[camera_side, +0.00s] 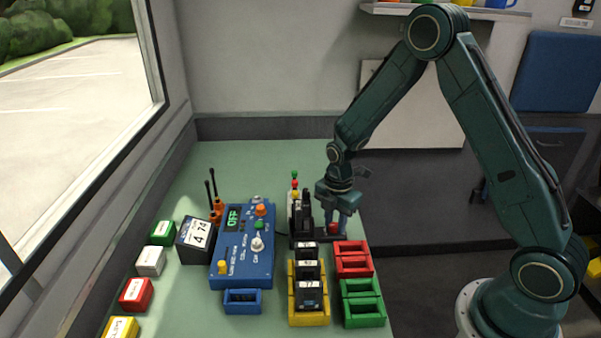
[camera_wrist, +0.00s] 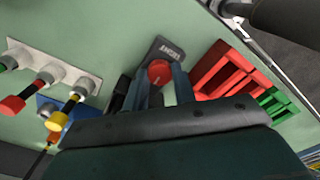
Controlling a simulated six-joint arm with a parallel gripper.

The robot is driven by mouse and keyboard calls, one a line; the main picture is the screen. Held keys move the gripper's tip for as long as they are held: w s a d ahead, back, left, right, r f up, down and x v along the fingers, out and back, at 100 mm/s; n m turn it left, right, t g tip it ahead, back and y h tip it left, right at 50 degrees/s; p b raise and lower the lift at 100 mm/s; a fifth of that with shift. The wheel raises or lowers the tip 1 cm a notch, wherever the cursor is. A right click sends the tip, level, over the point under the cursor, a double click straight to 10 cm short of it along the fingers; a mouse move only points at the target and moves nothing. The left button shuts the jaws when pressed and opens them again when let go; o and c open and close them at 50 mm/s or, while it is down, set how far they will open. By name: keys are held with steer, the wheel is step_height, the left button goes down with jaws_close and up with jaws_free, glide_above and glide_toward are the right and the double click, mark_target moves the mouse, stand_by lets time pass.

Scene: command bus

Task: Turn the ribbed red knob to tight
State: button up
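The red knob (camera_wrist: 159,73) sits on a dark grey plate (camera_wrist: 171,49) that carries the word TIGHT in the wrist view. In the side view the red knob (camera_side: 333,228) shows low between my fingers, mostly covered by them. My gripper (camera_side: 338,219) points down over the knob from above. In the wrist view my gripper (camera_wrist: 161,77) has one finger on each side of the knob, very close to it. I cannot tell whether the fingers press on it. The knob's ribs and any pointer are too small to make out.
A blue console (camera_side: 245,248) stands left of the gripper. A red tray (camera_side: 353,259), a green tray (camera_side: 362,303) and a yellow tray (camera_side: 309,315) with dark modules stand in front.

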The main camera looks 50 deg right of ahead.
steer(key=c, duration=0.4)
